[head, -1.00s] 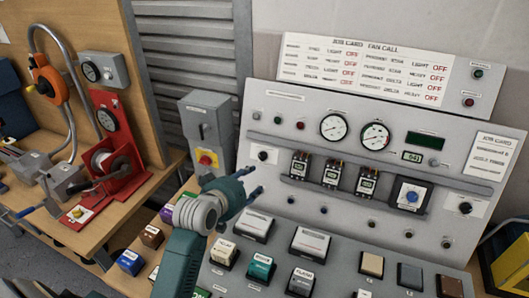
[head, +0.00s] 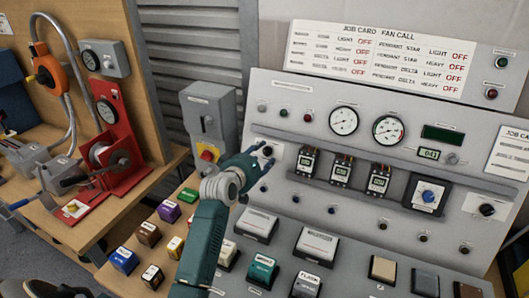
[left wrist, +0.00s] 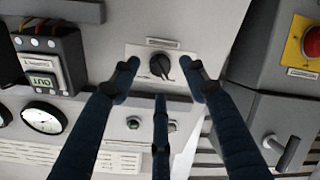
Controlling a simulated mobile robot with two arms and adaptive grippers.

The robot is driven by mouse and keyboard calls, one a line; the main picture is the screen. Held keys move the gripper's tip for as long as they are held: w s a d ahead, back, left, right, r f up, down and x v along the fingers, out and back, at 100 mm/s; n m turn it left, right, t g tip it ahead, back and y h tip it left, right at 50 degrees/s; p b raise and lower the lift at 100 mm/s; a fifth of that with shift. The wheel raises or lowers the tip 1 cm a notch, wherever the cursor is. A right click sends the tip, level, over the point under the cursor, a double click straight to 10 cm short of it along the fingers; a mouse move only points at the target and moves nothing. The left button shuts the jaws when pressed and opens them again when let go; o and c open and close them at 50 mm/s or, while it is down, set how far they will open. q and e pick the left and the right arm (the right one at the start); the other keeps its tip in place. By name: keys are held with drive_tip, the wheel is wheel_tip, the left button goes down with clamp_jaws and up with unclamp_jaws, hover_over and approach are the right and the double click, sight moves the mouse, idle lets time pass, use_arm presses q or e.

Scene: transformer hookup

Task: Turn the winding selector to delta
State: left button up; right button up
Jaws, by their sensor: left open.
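A black rotary knob on a white plate (head: 276,150) sits at the left end of the grey sloped panel. In the left wrist view the black knob (left wrist: 160,66) lies between and beyond my spread fingertips. Its label is too small to read, so I cannot confirm it is the winding selector. My left gripper (head: 262,153) is open and empty, close in front of this knob; I cannot tell whether it touches. A second black knob (head: 487,210) is at the panel's right, and a blue knob (head: 428,197) is on a square dial. My right gripper is not in view.
Several small modules (head: 341,170) stand on a rail right of the knob, below two round gauges (head: 343,121). A grey box with a red button (head: 207,155) stands left of my gripper. Labelled blocks (head: 170,211) lie in front. A wooden bench with red equipment (head: 118,158) is left.

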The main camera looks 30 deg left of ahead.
sight(265, 153)
use_arm(q)
drive_tip(key=shift+x, duration=1.55)
drive_tip(key=shift+c, duration=0.3)
clamp_jaws()
